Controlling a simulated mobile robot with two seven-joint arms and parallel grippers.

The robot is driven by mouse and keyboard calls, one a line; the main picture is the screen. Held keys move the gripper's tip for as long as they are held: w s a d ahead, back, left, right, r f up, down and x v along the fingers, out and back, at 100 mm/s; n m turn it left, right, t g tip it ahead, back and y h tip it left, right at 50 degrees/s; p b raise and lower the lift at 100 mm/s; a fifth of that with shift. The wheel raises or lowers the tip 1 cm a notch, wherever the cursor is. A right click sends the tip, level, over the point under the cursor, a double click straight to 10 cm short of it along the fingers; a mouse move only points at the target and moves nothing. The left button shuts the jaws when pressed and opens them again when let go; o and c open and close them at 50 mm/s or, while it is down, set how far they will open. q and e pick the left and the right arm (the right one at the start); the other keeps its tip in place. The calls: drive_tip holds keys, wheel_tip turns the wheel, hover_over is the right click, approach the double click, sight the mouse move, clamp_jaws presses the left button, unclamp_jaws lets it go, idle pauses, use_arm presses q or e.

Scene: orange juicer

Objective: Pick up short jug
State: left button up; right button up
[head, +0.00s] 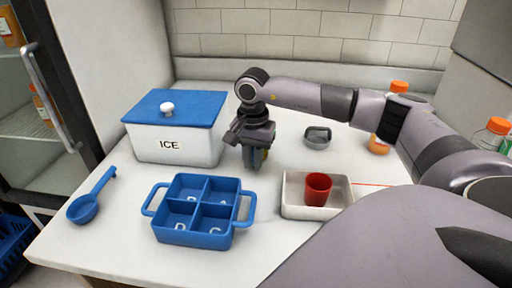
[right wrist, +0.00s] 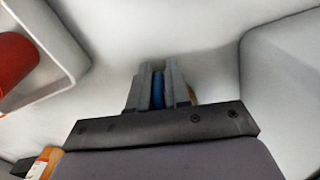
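My right gripper (head: 255,155) points down over the table between the ice box and a small grey vessel. Its fingers also show in the right wrist view (right wrist: 160,85), close together. Something narrow and blue lies between them, with tan-orange bits beside them; I cannot tell what these are or whether they are held. The small grey vessel (head: 317,141) with a dark top or handle stands behind and to the right of the gripper, apart from it. It may be the short jug, but I cannot tell for sure. My left gripper is not in view.
The white ICE box (head: 174,146) with a blue lid stands left of the gripper. A blue four-part tray (head: 183,236) and blue ladle (head: 84,208) are in front. A red cup (head: 318,188) sits in a white tray (head: 292,209). An orange-capped bottle (head: 379,145) stands beyond my right arm.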

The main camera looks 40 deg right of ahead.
clamp_jaws()
drive_tip(key=shift+r, duration=0.25)
